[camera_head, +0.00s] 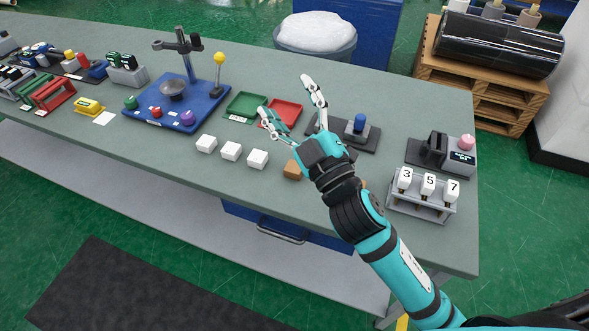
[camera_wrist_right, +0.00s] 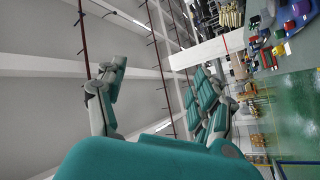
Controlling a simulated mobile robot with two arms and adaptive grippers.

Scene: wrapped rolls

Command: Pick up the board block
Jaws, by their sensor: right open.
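A tan-brown block (camera_head: 293,170), board-like in colour, lies on the grey-green workbench (camera_head: 385,92) in the head view, just left of my right wrist. Part of it may be hidden behind my arm. A small bit of similar colour shows on the other side of the wrist. My right gripper (camera_head: 284,95) is open and empty, its spread fingers pointing to the back of the bench, beyond the tan block. The right wrist view shows its two teal and grey fingers (camera_wrist_right: 158,88) apart with nothing between them. My left gripper is not in view.
Three white blocks (camera_head: 231,151) stand in a row left of the tan block. Green (camera_head: 246,105) and red (camera_head: 287,113) trays lie behind. A blue stand (camera_head: 177,112) is at left. A rack with numbered white tags (camera_head: 420,207) is at right.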

